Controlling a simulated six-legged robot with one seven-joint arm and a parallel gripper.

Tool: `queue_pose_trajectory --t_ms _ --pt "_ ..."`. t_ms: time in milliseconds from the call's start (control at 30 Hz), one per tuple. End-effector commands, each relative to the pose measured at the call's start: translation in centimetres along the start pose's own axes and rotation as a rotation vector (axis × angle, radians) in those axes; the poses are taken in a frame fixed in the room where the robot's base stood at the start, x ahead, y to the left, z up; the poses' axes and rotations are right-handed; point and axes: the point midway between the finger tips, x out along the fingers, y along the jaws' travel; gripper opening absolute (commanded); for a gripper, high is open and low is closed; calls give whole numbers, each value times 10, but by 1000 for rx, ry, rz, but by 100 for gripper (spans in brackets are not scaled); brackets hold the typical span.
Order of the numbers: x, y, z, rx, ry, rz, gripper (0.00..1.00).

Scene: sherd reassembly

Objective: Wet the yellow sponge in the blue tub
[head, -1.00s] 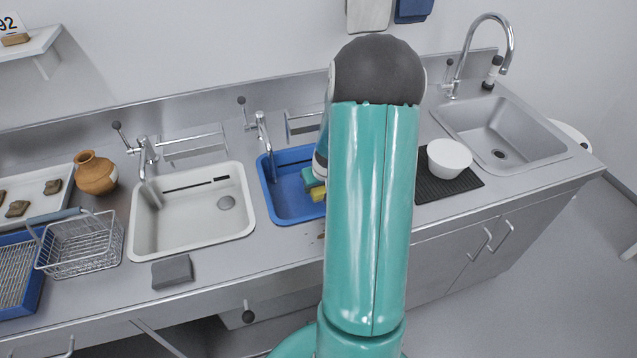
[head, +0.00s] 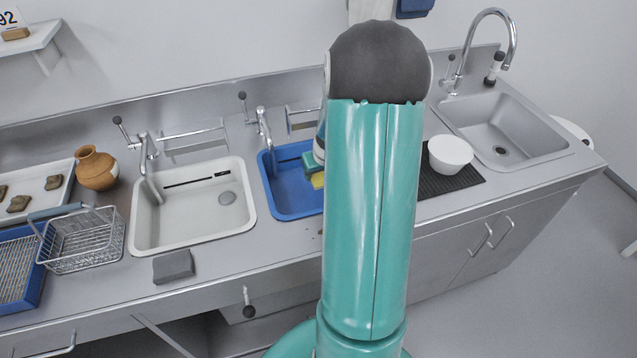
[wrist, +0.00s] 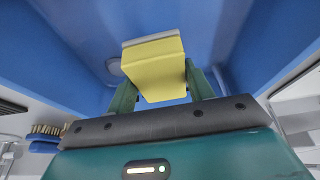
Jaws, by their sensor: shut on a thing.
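The yellow sponge (wrist: 155,68) has a pale layer on one face and sits between the two fingers of my gripper (wrist: 160,90) in the wrist view. My gripper is shut on it. The blue tub (wrist: 75,45) fills most of the wrist view around and beyond the sponge, with its round drain partly behind the sponge. In the head view the blue tub (head: 287,190) is set in the counter, and the yellow sponge (head: 318,180) shows at its right part, beside my arm. My arm hides the tub's right side. I cannot tell whether the sponge touches the tub floor.
A tap (head: 264,128) stands behind the blue tub. A white sink (head: 175,218) lies to its left, with a grey block (head: 173,266) in front. A white bowl (head: 450,152) sits on a black mat (head: 440,185) to the right. A brush (wrist: 46,130) shows in the wrist view.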

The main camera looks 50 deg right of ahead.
Motion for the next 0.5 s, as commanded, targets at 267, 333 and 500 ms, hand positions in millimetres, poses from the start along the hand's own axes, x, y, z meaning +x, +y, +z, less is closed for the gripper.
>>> queue_pose_trajectory --t_ms 267,333,500 --pt "-20 0 -8 -1 2 0 34" --pt "-24 0 -10 -1 2 1 34" --pt "-36 0 -15 -1 2 1 34"
